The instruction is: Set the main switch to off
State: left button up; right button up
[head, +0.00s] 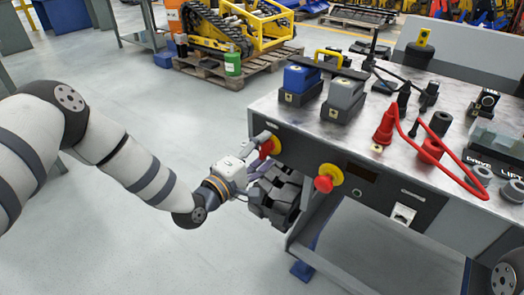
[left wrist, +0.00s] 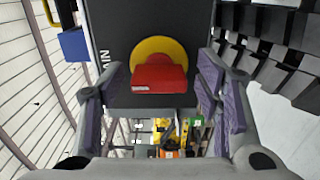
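The main switch is a red handle on a round yellow plate, on the dark front panel of the bench. It shows in the head view (head: 268,146), partly hidden by my gripper, and close up in the left wrist view (left wrist: 160,75), with part of the word MAIN on the panel to its left. My left gripper (head: 261,163) is at the panel. In the left wrist view my left gripper (left wrist: 162,82) is open, with a purple-padded finger on either side of the handle and gaps between them. I see no contact. My right gripper is out of view.
A second red knob on a yellow disc (head: 327,180) is on the panel to the right. Dark track blocks (head: 277,196) lie just below my gripper. The bench top (head: 345,140) carries blue and grey battery-like blocks (head: 299,80) and a red cable (head: 440,150). Open floor lies left.

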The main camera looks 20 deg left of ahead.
pick_arm(q)
jog(key=v, duration=1.2)
jog(key=s+d+f+m+g+y+p, duration=0.1)
jog(key=s+d+f+m+g+p, duration=0.15)
jog(key=s+f+g, duration=0.45)
jog(key=s+d+f+m+g+p, duration=0.2)
jog(key=s+d+f+m+g, duration=0.15)
jog(key=s, duration=0.55)
jog(key=s+a+m+g+y+p, duration=0.1)
jog(key=s+a+m+g+y, duration=0.1)
jog(key=s, duration=1.1)
jog(key=s+a+m+g+y+p, duration=0.2)
jog(key=s+a+m+g, duration=0.3)
jog(key=s, duration=0.8)
jog(key=shift+a+m+g+y, duration=0.3)
jog(key=shift+g+y, duration=0.3)
jog(key=shift+g, duration=0.45)
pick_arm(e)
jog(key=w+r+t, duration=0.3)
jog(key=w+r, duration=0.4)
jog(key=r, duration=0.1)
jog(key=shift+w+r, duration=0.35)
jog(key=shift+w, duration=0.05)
